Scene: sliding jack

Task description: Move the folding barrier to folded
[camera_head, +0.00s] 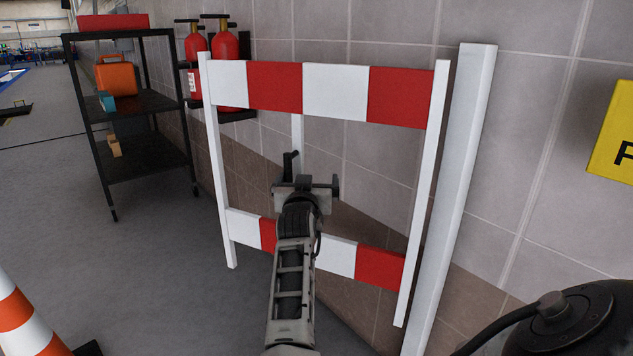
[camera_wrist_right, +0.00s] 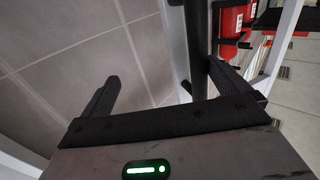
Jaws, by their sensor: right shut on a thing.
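The folding barrier (camera_head: 335,92) stands open against the tiled wall in the head view, with red and white striped boards between white posts. A white rear leg (camera_head: 297,131) shows behind its front frame. My right gripper (camera_head: 306,184) reaches through the opening between the upper and lower boards and is shut on a part of the barrier at the rear leg. My arm hides part of the lower board and the lower rear leg. My left gripper is not in view.
A white column (camera_head: 455,190) stands just right of the barrier. Fire extinguishers (camera_head: 225,60) hang behind its left post. A black shelf (camera_head: 145,104) with an orange case (camera_head: 115,77) stands left. A striped cone (camera_head: 22,320) is at lower left.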

